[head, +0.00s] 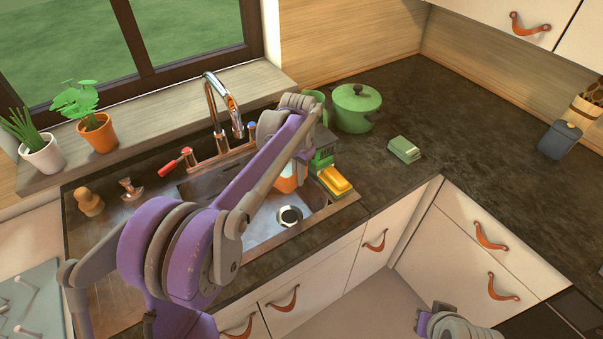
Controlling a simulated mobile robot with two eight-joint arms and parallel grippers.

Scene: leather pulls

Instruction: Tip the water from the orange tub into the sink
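An orange tub (288,181) with a pale patch shows over the right part of the steel sink (262,228). My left forearm covers much of it, and the water inside cannot be seen. My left gripper (303,154) points down at the tub's upper edge, behind my own wrist. Its fingers are mostly hidden, so I cannot tell whether they hold the tub. The sink's round drain (289,216) is visible to the right of my arm. My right gripper (424,322) is low at the bottom edge, away from the counter, with its fingers unclear.
A chrome tap (222,105) rises behind the sink. A yellow sponge (335,181) and a green box (322,159) stand at the sink's right edge. The right-hand counter is mostly clear.

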